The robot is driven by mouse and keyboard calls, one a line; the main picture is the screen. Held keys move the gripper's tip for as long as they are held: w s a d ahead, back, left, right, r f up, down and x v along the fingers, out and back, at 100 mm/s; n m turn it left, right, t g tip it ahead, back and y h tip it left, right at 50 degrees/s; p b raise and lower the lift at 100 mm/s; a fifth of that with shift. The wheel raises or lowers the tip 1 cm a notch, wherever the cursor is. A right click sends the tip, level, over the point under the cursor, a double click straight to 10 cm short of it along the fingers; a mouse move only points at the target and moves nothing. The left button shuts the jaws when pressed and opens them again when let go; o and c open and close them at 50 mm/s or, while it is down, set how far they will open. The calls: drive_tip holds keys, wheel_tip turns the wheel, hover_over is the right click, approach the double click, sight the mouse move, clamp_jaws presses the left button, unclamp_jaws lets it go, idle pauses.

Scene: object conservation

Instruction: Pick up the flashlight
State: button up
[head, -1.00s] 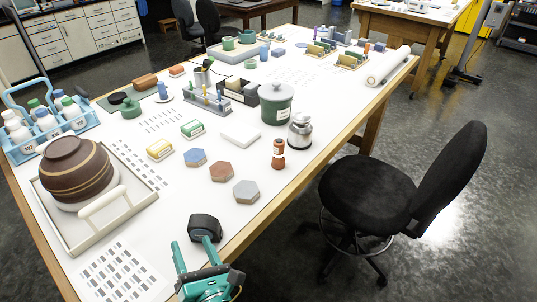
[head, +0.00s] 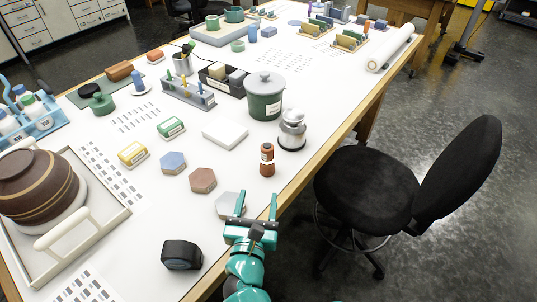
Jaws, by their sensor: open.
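I cannot make out for sure which thing is the flashlight. A dark, rounded, blocky object (head: 182,255) lies near the table's front edge, left of my arm, and could be it. A small brown bottle-like cylinder with a pale band (head: 267,161) stands upright near the right edge. My gripper (head: 257,205) is open and empty, its two teal fingers pointing away from me at the table's right edge. The left finger overlaps the grey hexagonal tile (head: 227,206) in the picture. The brown cylinder is beyond the fingertips, apart from them.
A silver jar (head: 292,130) and a green lidded pot (head: 265,102) stand beyond the cylinder. Blue (head: 173,162) and brown (head: 203,180) hexagonal tiles and a white slab (head: 225,135) lie to the left. A tray (head: 100,238) holds a brown bowl (head: 38,183). A black chair (head: 365,190) stands off the right edge.

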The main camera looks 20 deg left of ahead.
sight(267, 160)
drive_tip(key=w+p, duration=0.1)
drive_tip(key=w, duration=0.2)
drive_tip(key=w+a+p, duration=0.1)
drive_tip(key=w, duration=0.2)
drive_tip(key=w+p, duration=0.1)
drive_tip(key=w, duration=0.2)
drive_tip(key=shift+w+a, duration=0.3)
drive_tip(key=shift+a, duration=0.05)
drive_tip(key=shift+w+a+f+p, duration=0.15)
drive_tip(key=shift+w+p, duration=0.2)
drive_tip(key=shift+w, duration=0.5)
drive_tip(key=shift+w+a+f+p, duration=0.1)
drive_tip(key=shift+w+p, duration=0.3)
drive_tip(key=shift+w, duration=0.45)
drive_tip(key=shift+w+a+f+p, duration=0.15)
drive_tip(key=shift+w+p, duration=0.2)
drive_tip(key=shift+w, duration=0.5)
drive_tip(key=shift+w+f, duration=0.1)
drive_tip(key=shift+w, duration=0.25)
drive_tip(key=c, duration=1.1)
drive_tip(key=shift+r, duration=0.2)
